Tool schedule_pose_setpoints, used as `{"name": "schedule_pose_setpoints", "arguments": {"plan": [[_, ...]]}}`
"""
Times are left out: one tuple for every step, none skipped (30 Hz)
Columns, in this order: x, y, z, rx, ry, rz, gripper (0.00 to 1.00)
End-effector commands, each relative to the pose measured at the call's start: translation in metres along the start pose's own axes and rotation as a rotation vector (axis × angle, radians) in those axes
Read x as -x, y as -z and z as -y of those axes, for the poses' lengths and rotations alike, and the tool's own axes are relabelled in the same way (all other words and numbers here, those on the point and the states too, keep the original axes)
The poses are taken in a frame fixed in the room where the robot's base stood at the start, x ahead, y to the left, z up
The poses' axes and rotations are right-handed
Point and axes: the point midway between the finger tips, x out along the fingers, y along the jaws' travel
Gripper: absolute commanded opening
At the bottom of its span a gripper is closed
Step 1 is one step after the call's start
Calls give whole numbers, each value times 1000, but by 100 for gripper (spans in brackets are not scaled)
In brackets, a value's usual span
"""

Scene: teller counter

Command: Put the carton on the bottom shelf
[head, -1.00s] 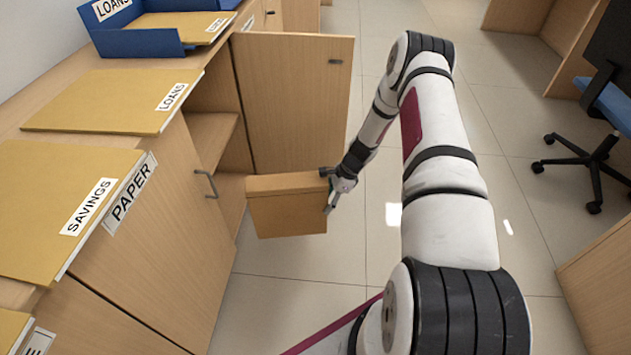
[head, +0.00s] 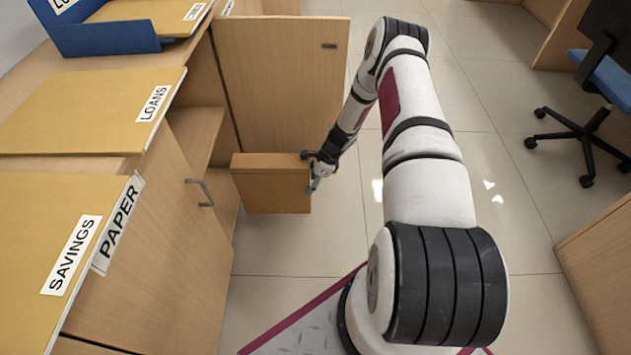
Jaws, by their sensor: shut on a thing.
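The carton (head: 272,190) is a brown box in front of the open cupboard, beside the open door (head: 283,85). My gripper (head: 312,173) is shut on the carton's right side. The carton's left end is at the cupboard opening; I cannot tell how far inside it reaches. A middle shelf (head: 196,130) shows in the cupboard. The bottom shelf (head: 222,205) shows only as a strip left of the carton; the rest is hidden.
A closed cupboard door (head: 150,255) with a metal handle (head: 202,191) stands at the near left. Folders and a blue tray (head: 95,35) lie on the counter above. An office chair (head: 590,110) is at the right. The floor between is clear.

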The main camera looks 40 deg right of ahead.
Motion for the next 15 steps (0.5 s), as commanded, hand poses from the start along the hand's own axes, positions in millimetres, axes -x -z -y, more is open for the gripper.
{"name": "schedule_pose_setpoints", "arguments": {"plan": [[-1,-4,1,1,1,2,0],[-2,-6,1,1,1,2,0],[-3,-8,1,1,1,2,0],[-4,-10,1,1,1,2,0],[-5,-12,1,1,1,2,0],[-7,-14,1,2,1,2,0],[-8,-16,1,2,1,2,0],[-8,-17,1,2,1,2,0],[-10,-19,1,1,1,2,0],[-10,-21,1,1,1,2,0],[-11,-23,1,1,1,2,0],[-13,-25,1,1,0,2,0],[-14,-27,0,1,0,2,0],[-15,-29,0,1,0,2,0],[-16,-31,0,1,0,2,0]]}}
